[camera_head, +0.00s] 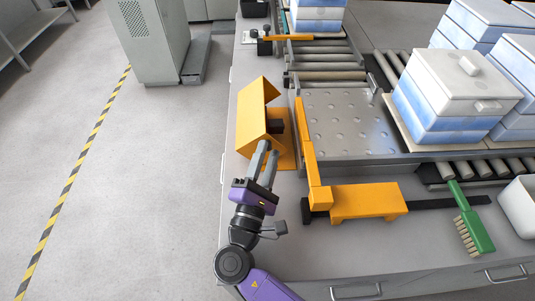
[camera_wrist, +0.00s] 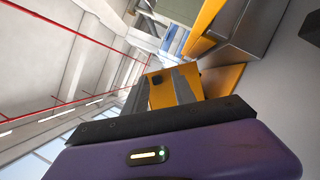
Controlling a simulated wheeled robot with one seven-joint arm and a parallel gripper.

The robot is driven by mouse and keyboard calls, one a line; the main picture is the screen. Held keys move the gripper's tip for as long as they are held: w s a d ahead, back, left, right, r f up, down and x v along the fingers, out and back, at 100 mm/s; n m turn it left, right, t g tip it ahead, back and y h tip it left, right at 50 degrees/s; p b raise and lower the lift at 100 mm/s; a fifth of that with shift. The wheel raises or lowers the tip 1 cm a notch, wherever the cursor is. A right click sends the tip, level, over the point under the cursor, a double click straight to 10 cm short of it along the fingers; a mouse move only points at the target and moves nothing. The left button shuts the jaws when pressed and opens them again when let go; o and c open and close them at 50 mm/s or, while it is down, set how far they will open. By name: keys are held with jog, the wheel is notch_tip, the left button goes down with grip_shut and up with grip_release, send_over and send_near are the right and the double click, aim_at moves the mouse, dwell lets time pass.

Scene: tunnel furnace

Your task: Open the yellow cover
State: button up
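The yellow cover (camera_head: 250,117) is a bent orange-yellow panel at the left edge of the workbench. It stands tilted over a dark block (camera_head: 276,126) on an orange base. My gripper (camera_head: 268,147) is at the cover's near lower edge, its two grey fingers pointing away from me. The fingers look apart with a narrow gap, and nothing is clearly held. In the wrist view, an orange-yellow panel with a dark spot (camera_wrist: 160,80) shows between and beyond the grey fingers. I cannot tell whether the fingertips touch the cover.
An orange bar (camera_head: 308,150) and an orange block (camera_head: 368,202) stand right of my gripper, beside a perforated metal plate (camera_head: 345,125). A green brush (camera_head: 468,220) lies at the right. Blue-white boxes (camera_head: 450,95) stand on the rollers.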

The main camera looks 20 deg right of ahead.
jog(key=shift+r, duration=0.1)
jog(key=shift+b+v, duration=0.9)
jog(key=shift+v, duration=2.95)
